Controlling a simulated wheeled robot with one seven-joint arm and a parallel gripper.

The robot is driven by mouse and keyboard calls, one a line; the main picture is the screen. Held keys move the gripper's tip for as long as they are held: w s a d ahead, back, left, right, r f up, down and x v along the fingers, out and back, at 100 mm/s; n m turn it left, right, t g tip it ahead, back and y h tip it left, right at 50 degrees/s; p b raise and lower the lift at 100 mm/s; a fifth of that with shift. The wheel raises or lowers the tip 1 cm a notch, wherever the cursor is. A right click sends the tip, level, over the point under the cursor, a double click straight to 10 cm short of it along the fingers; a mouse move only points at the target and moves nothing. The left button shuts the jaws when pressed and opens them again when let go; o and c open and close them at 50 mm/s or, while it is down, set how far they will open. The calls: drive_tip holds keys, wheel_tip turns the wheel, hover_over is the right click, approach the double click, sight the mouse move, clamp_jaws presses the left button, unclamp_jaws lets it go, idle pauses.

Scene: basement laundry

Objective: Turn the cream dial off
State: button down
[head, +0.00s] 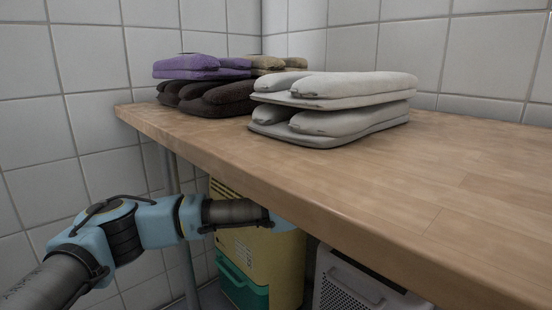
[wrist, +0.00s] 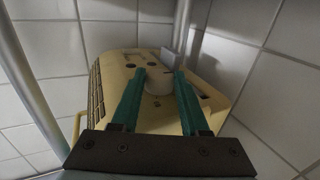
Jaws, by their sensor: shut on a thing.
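The cream dial (wrist: 158,85) sits on the top face of a yellow machine (wrist: 112,72) with dark side vents. In the wrist view my gripper (wrist: 158,74) has its two teal fingers on either side of the dial, closed on it. The fingers partly cover the dial, and I cannot tell its setting. In the head view the machine (head: 284,265) stands under the table with a teal lower front. My arm reaches in below the table edge there, and the dial and my fingers are hidden.
The wooden table (head: 440,190) overhangs the machine and my arm. Folded grey (head: 345,88), purple (head: 195,66) and dark brown towels (head: 215,98) lie on it. A metal table leg (head: 186,255) is left of the machine. A white perforated appliance (head: 350,285) stands to its right.

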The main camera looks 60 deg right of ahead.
drive_tip(key=shift+n+t+y, duration=0.3)
drive_tip(key=shift+c, duration=2)
unclamp_jaws()
drive_tip(key=shift+d, duration=0.1)
